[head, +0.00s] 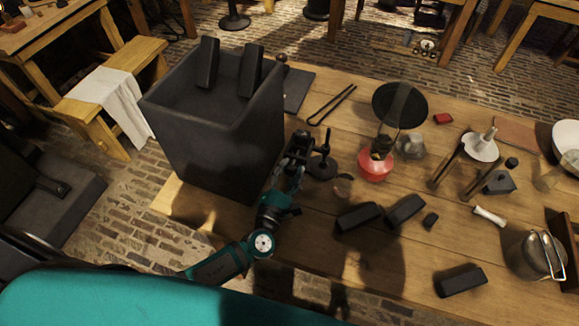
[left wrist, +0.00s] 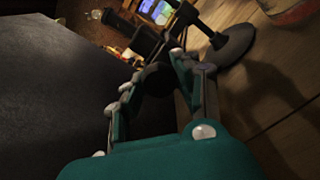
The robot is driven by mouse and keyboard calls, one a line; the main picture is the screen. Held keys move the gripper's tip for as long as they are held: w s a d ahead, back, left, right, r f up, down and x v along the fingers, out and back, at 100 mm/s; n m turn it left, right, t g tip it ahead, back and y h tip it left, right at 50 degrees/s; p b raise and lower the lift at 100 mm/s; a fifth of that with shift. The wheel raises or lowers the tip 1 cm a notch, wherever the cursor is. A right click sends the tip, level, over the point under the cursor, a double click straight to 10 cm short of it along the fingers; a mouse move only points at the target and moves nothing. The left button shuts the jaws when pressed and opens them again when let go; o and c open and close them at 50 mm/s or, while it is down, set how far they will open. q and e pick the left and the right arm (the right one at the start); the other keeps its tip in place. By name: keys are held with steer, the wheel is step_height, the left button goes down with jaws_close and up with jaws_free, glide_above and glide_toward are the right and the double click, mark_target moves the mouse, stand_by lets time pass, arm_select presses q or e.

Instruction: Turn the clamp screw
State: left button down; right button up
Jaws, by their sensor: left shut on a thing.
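My left gripper (head: 298,152) is at the near right corner of the big dark box, beside a small black stand (head: 321,166) with a round foot. In the left wrist view, its two fingers (left wrist: 157,75) close around a dark round knob (left wrist: 158,79), which looks like the clamp screw. The stand's round foot (left wrist: 234,46) shows just beyond the fingers. The knob's shaft and what it is fixed to are hidden or too dark to tell. My right gripper is not in view.
The tall dark box (head: 215,140), with two black blocks at its top, stands close left of my gripper. A red-based burner (head: 375,168) and black blocks (head: 358,217) stand to the right. Black tongs (head: 331,104) lie behind. The table's front edge is near.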

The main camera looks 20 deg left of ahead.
arm_select(q)
steer(key=shift+m+p, duration=0.5)
steer(key=shift+m, duration=0.6)
steer(key=shift+f, duration=0.1)
steer(key=c, duration=0.9)
jaws_free()
steer(key=shift+s, duration=0.2)
steer(key=s, duration=1.1)
steer(key=shift+s+a, duration=0.2)
steer(key=shift+s, duration=0.15)
